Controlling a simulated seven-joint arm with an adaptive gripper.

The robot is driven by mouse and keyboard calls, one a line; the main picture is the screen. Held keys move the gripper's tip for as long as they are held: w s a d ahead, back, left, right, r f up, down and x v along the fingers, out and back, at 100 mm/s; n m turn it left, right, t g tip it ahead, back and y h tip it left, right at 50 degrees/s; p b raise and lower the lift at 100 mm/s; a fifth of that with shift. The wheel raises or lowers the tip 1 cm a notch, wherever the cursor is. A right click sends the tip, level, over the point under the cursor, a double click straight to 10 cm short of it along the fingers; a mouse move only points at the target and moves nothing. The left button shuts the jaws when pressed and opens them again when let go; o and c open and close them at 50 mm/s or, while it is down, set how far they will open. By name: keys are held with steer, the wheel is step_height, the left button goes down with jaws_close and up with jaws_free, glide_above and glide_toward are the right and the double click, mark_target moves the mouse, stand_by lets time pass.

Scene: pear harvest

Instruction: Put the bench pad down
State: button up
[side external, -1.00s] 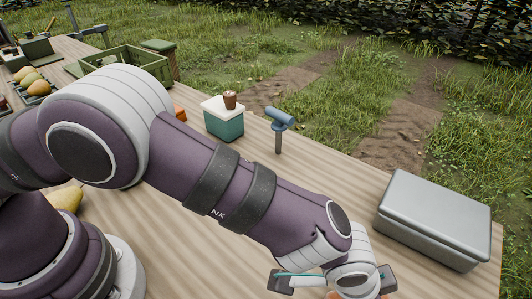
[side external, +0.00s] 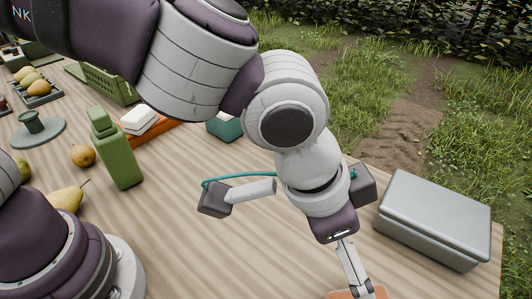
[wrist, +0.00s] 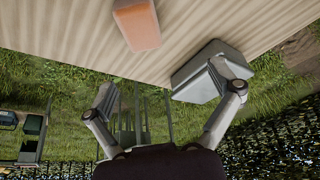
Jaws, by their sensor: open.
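An orange block (wrist: 137,25), which looks like the bench pad, lies flat on the striped wooden table at the top of the wrist view. In the side external view part of an orange pad (side external: 357,293) shows at the bottom edge, cut off by the frame. My gripper (wrist: 170,88) is open and empty in the wrist view, its two fingers spread wide. The block lies beyond the fingers, not between them. In the side view a finger points down towards the orange pad; whether they touch cannot be told.
A silver lidded box (side external: 435,218) stands at the table's right end, near my gripper; it also shows in the wrist view (wrist: 200,80). A green bottle (side external: 118,155), a pear (side external: 66,200) and an orange tray (side external: 165,138) with white blocks stand to the left. The table's middle front is clear.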

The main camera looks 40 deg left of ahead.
steer(key=w+a+r+n+t+y, duration=0.1)
steer(key=a+r+n, duration=0.15)
steer(key=a, duration=0.35)
steer(key=w+a+r+n, duration=0.1)
steer(key=w+a+r, duration=0.15)
steer(key=a, duration=0.35)
steer(key=s+a+r+n+y, duration=0.1)
steer(key=s+a+n, duration=0.1)
steer(key=s+a, duration=0.2)
steer(key=s+a+r+n+t+y, duration=0.1)
steer(key=s+a+n, duration=0.2)
steer(key=a, duration=0.7)
steer(key=shift+s+a, duration=0.4)
steer(key=shift+s, duration=0.45)
